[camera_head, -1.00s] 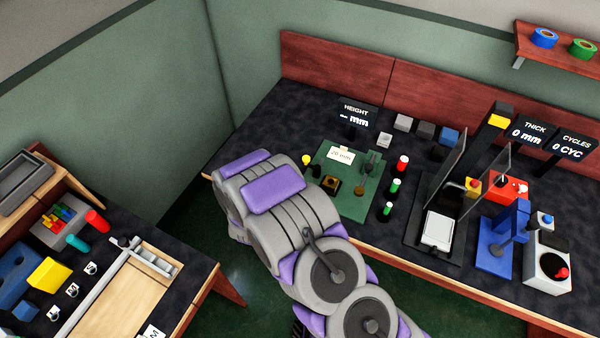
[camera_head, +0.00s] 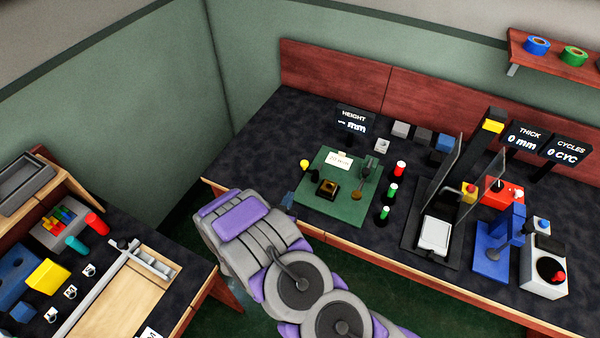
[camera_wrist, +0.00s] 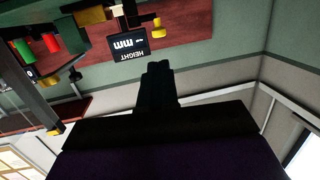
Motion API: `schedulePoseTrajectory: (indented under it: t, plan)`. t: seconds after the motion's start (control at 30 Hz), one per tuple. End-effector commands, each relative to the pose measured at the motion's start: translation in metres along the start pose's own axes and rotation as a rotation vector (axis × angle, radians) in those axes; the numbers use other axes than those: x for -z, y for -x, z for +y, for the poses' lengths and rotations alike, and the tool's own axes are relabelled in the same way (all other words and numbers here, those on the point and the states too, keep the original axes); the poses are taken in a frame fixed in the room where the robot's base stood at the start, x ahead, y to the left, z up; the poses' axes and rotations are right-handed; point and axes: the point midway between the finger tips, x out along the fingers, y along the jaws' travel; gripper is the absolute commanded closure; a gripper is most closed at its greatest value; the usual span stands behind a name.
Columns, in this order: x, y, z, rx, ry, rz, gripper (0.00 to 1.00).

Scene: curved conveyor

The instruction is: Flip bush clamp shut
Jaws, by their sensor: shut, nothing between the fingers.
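A green fixture plate (camera_head: 345,205) lies on the far bench in the head view. It carries a dark block with a yellow-brown centre (camera_head: 327,188) and a grey-green upright clamp (camera_head: 368,174) with a brass-coloured part below it. A yellow ball knob (camera_head: 304,163) stands at the plate's left edge. The clamp's exact lever position is too small to tell. My gripper (camera_wrist: 159,68) is shut and empty in the wrist view, apart from the fixture. In the head view my arm lies at the bench's front edge, left of and below the plate.
A HEIGHT display (camera_head: 352,119) stands behind the plate; it shows upside down in the wrist view (camera_wrist: 130,46). Red and green buttons (camera_head: 392,191) stand right of the plate. A black press frame (camera_head: 434,235) and blue device (camera_head: 496,250) stand further right. The bench's left end is clear.

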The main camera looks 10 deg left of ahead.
Motion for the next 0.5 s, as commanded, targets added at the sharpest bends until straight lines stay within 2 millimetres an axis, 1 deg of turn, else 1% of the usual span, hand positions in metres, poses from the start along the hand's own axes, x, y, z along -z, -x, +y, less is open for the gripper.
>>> schedulePoseTrajectory:
  t: [0.27, 0.5]
  plan:
    - [0.0, -0.041, 0.003, -0.004, -0.003, 0.002, 1.0]
    - [-0.001, -0.084, 0.003, -0.004, -0.005, 0.001, 1.0]
